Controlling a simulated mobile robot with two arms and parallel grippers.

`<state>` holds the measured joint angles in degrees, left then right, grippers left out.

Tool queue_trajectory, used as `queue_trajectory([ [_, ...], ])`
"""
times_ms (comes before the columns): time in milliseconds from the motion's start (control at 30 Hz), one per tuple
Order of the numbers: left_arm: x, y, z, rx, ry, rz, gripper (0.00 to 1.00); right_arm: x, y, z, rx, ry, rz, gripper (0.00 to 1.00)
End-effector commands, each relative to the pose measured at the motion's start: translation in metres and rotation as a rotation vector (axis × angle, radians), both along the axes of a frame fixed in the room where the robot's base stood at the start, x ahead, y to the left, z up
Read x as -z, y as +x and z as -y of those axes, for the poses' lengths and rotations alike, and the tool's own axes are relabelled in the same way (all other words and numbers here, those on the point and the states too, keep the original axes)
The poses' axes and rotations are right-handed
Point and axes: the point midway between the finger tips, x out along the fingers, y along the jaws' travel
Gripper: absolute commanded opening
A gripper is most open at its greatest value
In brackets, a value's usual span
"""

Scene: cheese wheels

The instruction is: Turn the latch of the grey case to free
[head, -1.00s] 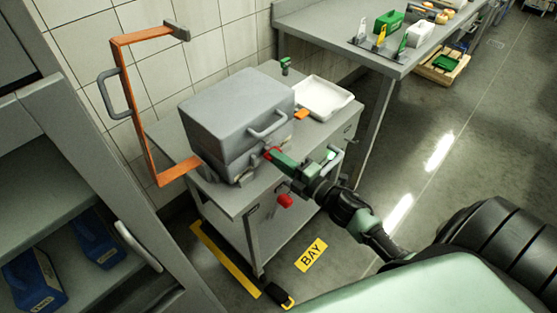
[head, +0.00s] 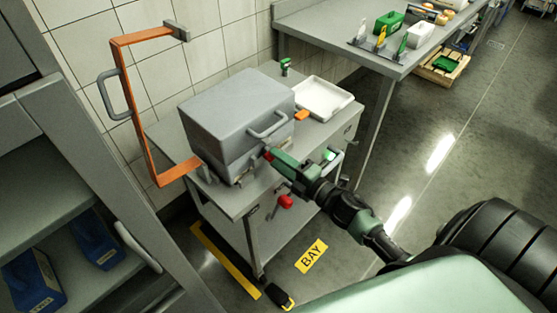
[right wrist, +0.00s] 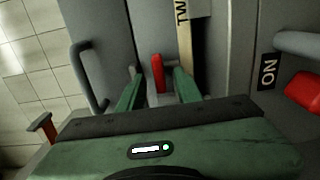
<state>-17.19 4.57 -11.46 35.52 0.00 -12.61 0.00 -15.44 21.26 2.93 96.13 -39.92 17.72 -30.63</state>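The grey case (head: 225,120) stands shut on the grey cart, with a grey handle (head: 267,126) on its front. Its small red latch (head: 267,154) is low on the front, partly hidden by my right gripper (head: 273,157). In the right wrist view the red latch (right wrist: 157,72) stands between the two green fingers of my right gripper (right wrist: 157,86). The fingers are apart, with a visible gap on each side of the latch. I cannot tell whether either one touches it. My left gripper is not in view.
The cart (head: 237,202) also bears a white tray (head: 323,99). An orange frame (head: 133,110) rises left of the case. A red knob (head: 285,202) is on the cart's front, below my right gripper. A grey workbench (head: 340,42) stands behind.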

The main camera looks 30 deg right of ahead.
Motion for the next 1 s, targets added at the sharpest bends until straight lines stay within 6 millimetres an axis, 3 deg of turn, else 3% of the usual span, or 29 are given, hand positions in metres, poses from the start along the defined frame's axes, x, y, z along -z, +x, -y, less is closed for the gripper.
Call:
queue_trajectory([
  [500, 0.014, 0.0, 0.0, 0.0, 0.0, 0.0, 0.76, 0.002, -0.069, 0.018, 0.0, -0.001, -0.003, 0.35],
  [1000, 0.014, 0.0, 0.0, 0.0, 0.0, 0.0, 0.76, 0.001, -0.073, 0.02, 0.0, -0.001, -0.001, 0.35],
])
